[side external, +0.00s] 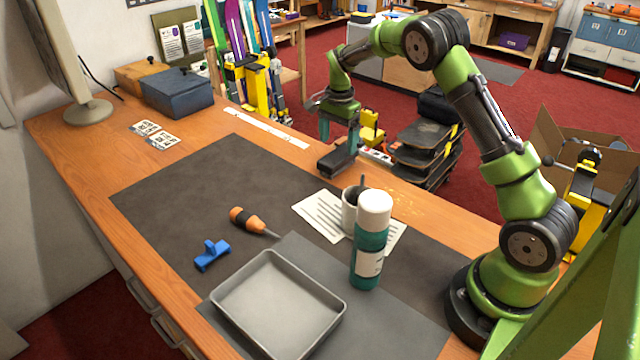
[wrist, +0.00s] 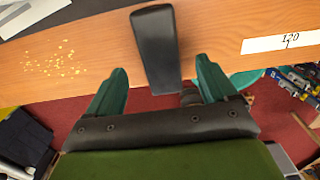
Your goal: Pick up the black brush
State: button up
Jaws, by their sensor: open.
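The black brush (side external: 337,163) appears as a dark oblong block at the bench's far edge, under my gripper (side external: 338,142). In the wrist view the brush (wrist: 156,45) is a dark, long shape lying across the wooden edge, its near end over the red floor. My gripper (wrist: 161,72) is open, with one teal finger on each side of the brush's near end. Gaps show between the fingers and the brush. Its bristles cannot be made out.
A grey tray (side external: 278,308), an orange-handled tool (side external: 248,221) and a blue part (side external: 212,255) lie nearer. The dark mat's (side external: 200,185) left part is clear.

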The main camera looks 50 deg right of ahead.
aim_at(338, 154)
jog(key=shift+d+f, duration=0.2)
jog(key=shift+f, duration=2.8)
jog(key=c, duration=1.1)
jog(key=shift+r, duration=0.1)
notch_tip(338, 154, up, 10)
jog(key=shift+f, duration=0.1)
